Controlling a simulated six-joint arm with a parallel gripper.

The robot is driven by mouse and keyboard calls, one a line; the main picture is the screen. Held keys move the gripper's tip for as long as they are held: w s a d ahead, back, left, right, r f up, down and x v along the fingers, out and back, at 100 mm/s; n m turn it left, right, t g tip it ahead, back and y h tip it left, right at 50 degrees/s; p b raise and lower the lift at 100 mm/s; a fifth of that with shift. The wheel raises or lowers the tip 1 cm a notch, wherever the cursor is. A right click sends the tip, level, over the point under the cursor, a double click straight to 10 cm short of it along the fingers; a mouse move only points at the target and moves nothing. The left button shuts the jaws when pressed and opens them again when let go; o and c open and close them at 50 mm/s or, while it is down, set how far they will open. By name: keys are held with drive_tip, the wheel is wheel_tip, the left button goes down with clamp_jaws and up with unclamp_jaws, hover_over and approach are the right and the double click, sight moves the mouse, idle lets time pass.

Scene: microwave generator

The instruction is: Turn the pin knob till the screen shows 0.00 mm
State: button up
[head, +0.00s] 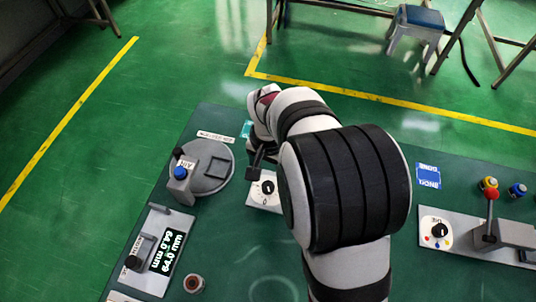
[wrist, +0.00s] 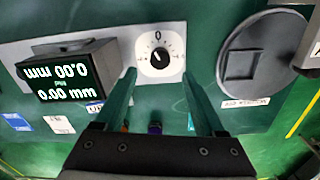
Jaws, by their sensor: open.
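The pin knob (wrist: 160,57) is a small black knob on a white dial plate marked 0 at the top, in the wrist view. Its pale mark points up, near the 0. It also shows in the head view (head: 267,187), beside my arm. The screen (wrist: 62,82) left of the knob reads 0.00 mm, with an upside-down copy of the reading above. In the head view my arm hides that screen. My gripper (wrist: 158,75) is open, its green fingers either side of the knob's lower side, with a gap and no visible contact. It also shows in the head view (head: 258,155).
A grey round lid with a square recess (wrist: 250,62) lies right of the knob. In the head view, another screen unit (head: 165,250) stands front left, and a red-ball lever (head: 492,194) and a second dial (head: 438,231) stand at the right.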

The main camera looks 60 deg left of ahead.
sight(268, 186)
wheel_tip(268, 186, up, 9)
drive_tip(key=shift+r, duration=0.2)
drive_tip(key=w+d+r+m, duration=0.35)
drive_tip(key=w+d, duration=0.35)
drive_tip(key=d, duration=0.5)
drive_tip(key=d+r+m+y, duration=0.1)
drive_tip(key=d+r+m, duration=0.1)
drive_tip(key=d, duration=0.6)
drive_tip(key=d+r+m, duration=0.1)
drive_tip(key=d+m, duration=0.2)
drive_tip(key=d, duration=0.6)
drive_tip(key=s+d+f+m, duration=0.2)
drive_tip(key=s+d+m, duration=0.2)
drive_tip(key=s+d, duration=0.4)
drive_tip(key=shift+s+d+f+y, duration=0.15)
drive_tip(key=shift+d+y, duration=0.15)
drive_tip(key=shift+y, duration=0.1)
